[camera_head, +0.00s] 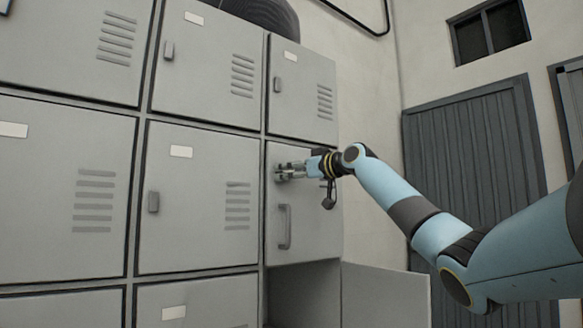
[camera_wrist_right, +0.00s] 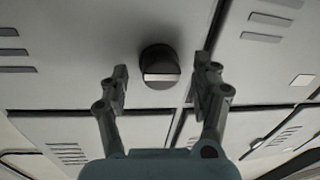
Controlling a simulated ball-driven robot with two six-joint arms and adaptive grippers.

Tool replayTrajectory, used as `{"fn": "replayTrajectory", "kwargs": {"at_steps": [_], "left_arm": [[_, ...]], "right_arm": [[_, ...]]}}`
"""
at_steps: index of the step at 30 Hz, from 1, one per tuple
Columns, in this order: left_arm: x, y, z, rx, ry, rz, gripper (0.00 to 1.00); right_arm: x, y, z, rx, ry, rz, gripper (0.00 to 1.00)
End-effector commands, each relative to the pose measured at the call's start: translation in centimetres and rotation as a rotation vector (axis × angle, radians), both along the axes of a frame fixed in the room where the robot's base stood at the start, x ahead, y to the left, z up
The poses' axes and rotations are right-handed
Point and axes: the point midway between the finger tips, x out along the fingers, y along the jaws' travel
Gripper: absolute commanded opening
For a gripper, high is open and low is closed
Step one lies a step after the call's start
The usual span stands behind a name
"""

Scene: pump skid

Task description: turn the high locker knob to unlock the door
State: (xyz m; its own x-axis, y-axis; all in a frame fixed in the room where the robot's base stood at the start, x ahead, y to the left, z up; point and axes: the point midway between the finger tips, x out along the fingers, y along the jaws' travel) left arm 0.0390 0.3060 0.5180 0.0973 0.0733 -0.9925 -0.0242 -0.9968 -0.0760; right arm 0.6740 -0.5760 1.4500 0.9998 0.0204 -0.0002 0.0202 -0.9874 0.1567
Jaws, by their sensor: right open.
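The locker door (camera_head: 318,215) with a vertical grey handle (camera_head: 285,227) is closed, in the right column. Its round dark knob (camera_wrist_right: 160,68) with a pale bar across its face shows in the right wrist view. In the head view the knob is mostly hidden behind my gripper. My right gripper (camera_head: 287,172) is at the upper left of this door. In the wrist view its open fingers (camera_wrist_right: 162,74) stand on either side of the knob, with gaps between. I cannot tell whether the tips reach past the knob's face. My left gripper is not in view.
Other closed grey lockers (camera_head: 198,195) fill the wall to the left and above. Below, an open locker door (camera_head: 385,296) swings out to the right. A dark rounded object (camera_head: 262,14) lies on top. A dark grey door (camera_head: 470,170) stands behind my arm.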

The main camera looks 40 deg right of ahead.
Motion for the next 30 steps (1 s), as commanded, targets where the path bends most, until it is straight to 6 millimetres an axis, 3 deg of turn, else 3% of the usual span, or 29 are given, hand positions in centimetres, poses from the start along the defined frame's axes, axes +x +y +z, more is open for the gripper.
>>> {"fn": "replayTrajectory", "kwargs": {"at_steps": [9,22,30], "left_arm": [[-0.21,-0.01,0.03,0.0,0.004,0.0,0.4],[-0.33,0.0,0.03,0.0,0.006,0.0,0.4],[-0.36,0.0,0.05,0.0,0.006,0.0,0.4]], "right_arm": [[0.31,0.04,-0.11,0.0,0.001,0.001,0.65],[0.28,0.03,-0.08,0.0,0.0,0.001,0.09],[0.27,0.03,-0.09,0.028,-0.002,0.0,0.09]]}}
